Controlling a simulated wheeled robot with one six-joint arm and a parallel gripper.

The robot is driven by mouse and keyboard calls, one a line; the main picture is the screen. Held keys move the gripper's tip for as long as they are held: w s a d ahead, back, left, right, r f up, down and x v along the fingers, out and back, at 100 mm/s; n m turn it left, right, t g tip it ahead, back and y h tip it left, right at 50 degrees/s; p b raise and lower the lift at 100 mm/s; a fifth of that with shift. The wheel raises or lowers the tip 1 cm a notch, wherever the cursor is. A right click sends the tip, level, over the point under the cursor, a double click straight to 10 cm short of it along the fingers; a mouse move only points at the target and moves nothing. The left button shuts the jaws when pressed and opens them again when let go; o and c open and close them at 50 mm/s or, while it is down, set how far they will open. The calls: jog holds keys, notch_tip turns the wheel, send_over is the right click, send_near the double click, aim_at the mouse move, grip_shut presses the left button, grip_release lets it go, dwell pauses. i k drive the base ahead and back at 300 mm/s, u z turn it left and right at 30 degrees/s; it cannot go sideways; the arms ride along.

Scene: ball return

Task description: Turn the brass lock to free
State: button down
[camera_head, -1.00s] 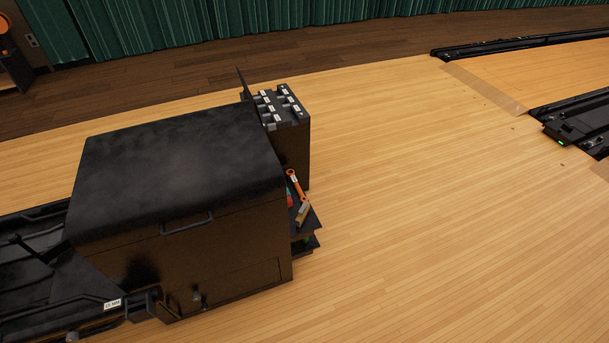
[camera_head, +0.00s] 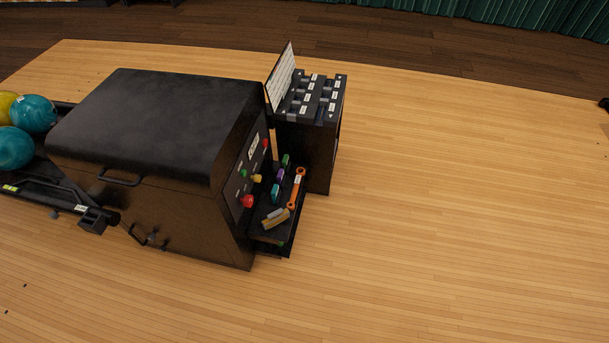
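The ball return machine (camera_head: 165,120) is a dark box with a black lid. On its right end is a control panel (camera_head: 246,160) with red and green knobs and a small yellow, brass-like knob (camera_head: 257,178). That knob may be the brass lock, but it is too small to tell or to read its setting. My gripper is not in view.
A shelf (camera_head: 262,232) below the panel holds an orange wrench (camera_head: 296,187) and several small coloured items. A dark cabinet (camera_head: 318,155) with labelled slots stands behind it. Bowling balls (camera_head: 34,114) lie at the left. The wooden floor (camera_head: 450,210) to the right is clear.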

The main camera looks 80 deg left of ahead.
aim_at(257, 178)
jog(key=i, duration=0.8)
jog(key=u, duration=3.55)
jog(key=k, duration=0.45)
jog(key=z, duration=0.55)
jog(key=i, duration=1.15)
jog(key=u, duration=0.6)
